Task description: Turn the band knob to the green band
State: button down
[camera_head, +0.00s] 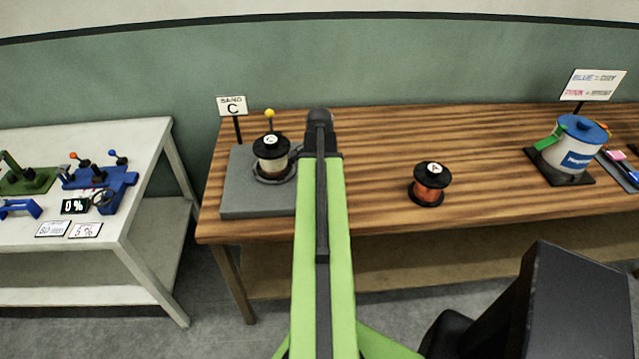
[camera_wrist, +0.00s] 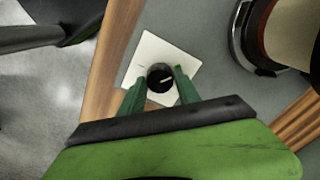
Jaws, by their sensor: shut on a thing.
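The band knob (camera_wrist: 160,77) is a small black round knob on a white square plate (camera_wrist: 158,48) in the wrist view. Its white pointer line points right and slightly up. My gripper (camera_wrist: 160,82) has a green finger on each side of the knob and is shut on it. No green band can be made out on the plate; the fingers cover part of it. In the head view my arm hides the knob and the gripper.
A grey base (camera_head: 240,198) holds a spool marked C (camera_head: 272,160), with a "BAND C" sign (camera_head: 232,107) behind. A copper spool marked A (camera_head: 430,185) stands on the wooden table. A blue-lidded pot (camera_head: 572,158) stands right. A white table (camera_head: 130,155) stands left.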

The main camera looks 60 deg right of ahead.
jog(key=c, duration=0.9)
grip_release()
jog(key=shift+o, duration=0.2)
notch_tip(320, 180, up, 17)
jog(key=p, duration=1.7)
jog(key=shift+r, duration=0.2)
